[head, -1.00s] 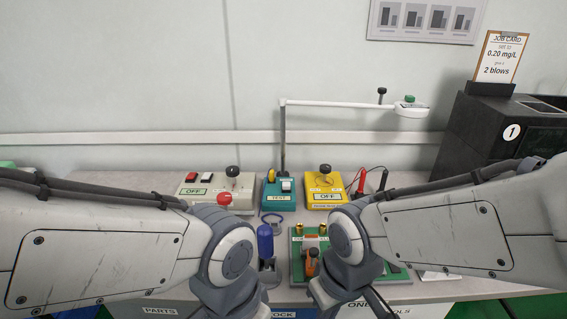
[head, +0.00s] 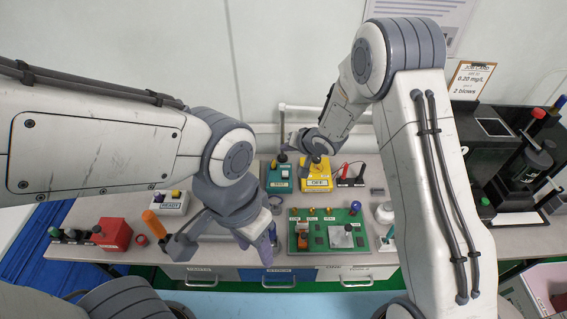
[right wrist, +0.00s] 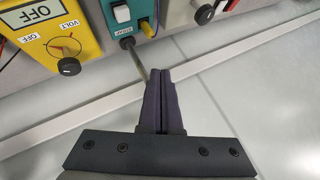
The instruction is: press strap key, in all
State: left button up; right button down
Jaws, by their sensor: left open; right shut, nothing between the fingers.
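A teal box (head: 270,179) with a white switch (head: 285,173) stands at the back of the bench; the right wrist view shows its front label (right wrist: 124,31), upside down and perhaps reading STRAP. I cannot tell for sure which part is the strap key. My right gripper (right wrist: 158,72) is shut and empty, above the bench near the teal box, a thin grey post (right wrist: 141,66) running towards its tips. In the head view its tips are hard to make out. My left gripper (head: 268,238) is open and low, over the front of the bench left of the green board (head: 319,242).
A yellow meter (head: 315,180) reading OFF stands right of the teal box. A red box (head: 112,233) and a white READY box (head: 171,205) lie left. A black unit (head: 487,150) and a job card (head: 473,80) are at the right. Drawers line the bench front.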

jog(key=shift+f, duration=0.2)
jog(key=b, duration=0.8)
send_over(287, 175)
notch_tip(287, 175, down, 6)
jog(key=shift+f, duration=0.1)
notch_tip(287, 175, down, 2)
jog(key=shift+f+b, duration=0.1)
jog(key=shift+b, duration=0.5)
jog(key=shift+f, duration=0.2)
dwell(1.0)
jog(key=shift+f, duration=0.25)
jog(key=shift+f+b, duration=0.3)
jog(key=shift+f, duration=0.25)
dwell(0.7)
jog(key=shift+r+p, duration=1)
jog(key=shift+p, duration=0.15)
